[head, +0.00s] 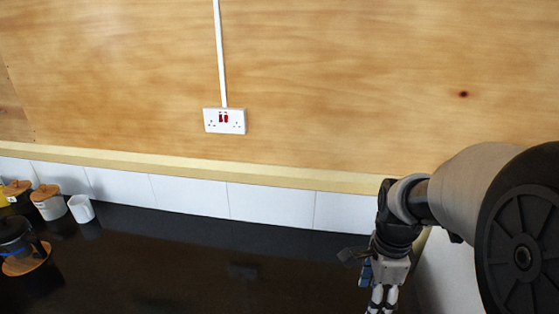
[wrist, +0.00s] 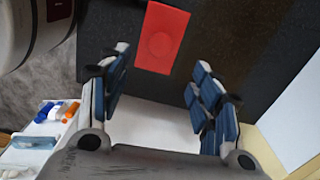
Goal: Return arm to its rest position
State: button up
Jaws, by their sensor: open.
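My arm reaches in from the right side of the head view. My gripper (head: 378,308) hangs down at its end, near the right end of the dark worktop (head: 200,260), and its fingertips are cut off by the bottom edge. In the wrist view my gripper (wrist: 158,85) has its blue-padded fingers spread wide apart, with nothing between them. Beyond the fingers lies a flat red square (wrist: 160,36) with a faint round mark, on the dark surface.
At the far left stand lidded jars (head: 47,201), a white mug (head: 81,208) and a dark press pot (head: 16,243) on a wooden coaster. A socket (head: 224,121) is on the plywood wall. Small bottles (wrist: 58,112) lie on a white surface in the wrist view. The worktop's middle is clear.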

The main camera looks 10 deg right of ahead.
jog(key=s+a+r+n+t, duration=0.2)
jog(key=s+a+r+n, duration=0.3)
jog(key=n, duration=0.5)
jog(key=s+a+r+n+t, duration=0.2)
jog(key=s+a+r+n, duration=0.3)
jog(key=s+n, duration=0.3)
jog(key=shift+s+a+n+t, duration=0.2)
jog(key=shift+s+n+t, duration=0.1)
jog(key=shift+n, duration=0.9)
